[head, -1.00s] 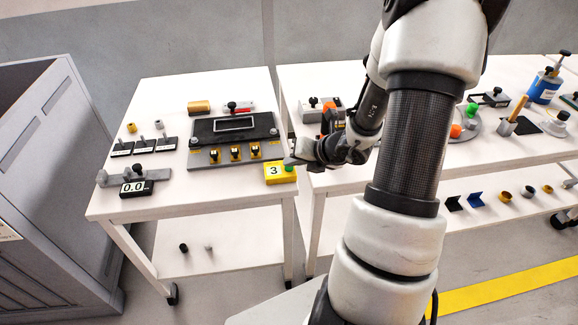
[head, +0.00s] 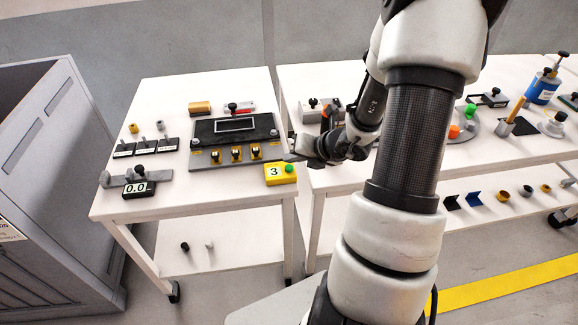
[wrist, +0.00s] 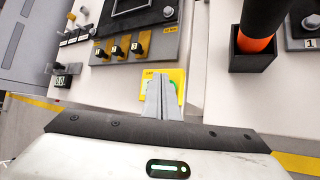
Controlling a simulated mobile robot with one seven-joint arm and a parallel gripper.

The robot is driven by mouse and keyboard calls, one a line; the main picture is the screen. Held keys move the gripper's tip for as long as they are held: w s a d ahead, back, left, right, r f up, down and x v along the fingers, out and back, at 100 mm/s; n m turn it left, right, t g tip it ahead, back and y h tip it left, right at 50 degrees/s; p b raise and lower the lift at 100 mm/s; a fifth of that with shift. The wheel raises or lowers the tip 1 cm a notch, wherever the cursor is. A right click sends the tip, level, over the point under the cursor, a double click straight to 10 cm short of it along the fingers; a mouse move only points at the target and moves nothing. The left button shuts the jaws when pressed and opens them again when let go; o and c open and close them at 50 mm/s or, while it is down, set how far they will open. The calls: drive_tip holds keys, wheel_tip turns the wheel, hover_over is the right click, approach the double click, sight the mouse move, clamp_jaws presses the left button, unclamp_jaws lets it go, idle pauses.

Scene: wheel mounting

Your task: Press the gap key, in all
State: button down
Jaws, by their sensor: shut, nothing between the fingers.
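A yellow box (head: 275,175) with a white display reading 3 and a round green key (head: 289,168) sits at the front right of the left table. In the wrist view the yellow box (wrist: 176,75) lies behind my fingers, which hide most of it; its small label is too blurred to read for sure. My gripper (head: 291,157) is shut and empty. In the head view its tips appear just behind the green key, apart from it. In the wrist view my gripper (wrist: 160,82) points toward the box.
A grey panel (head: 200,162) with a dark plate and several yellow-based black switches stands left of the box. A black box reading 0.0 (head: 139,189) is at the front left. In the wrist view a dark holder with an orange-banded rod (wrist: 252,58) stands to the right.

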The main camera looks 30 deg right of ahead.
wheel_tip(320, 180, up, 5)
drive_tip(key=p, duration=0.4)
drive_tip(key=shift+f, duration=0.1)
idle(0.5)
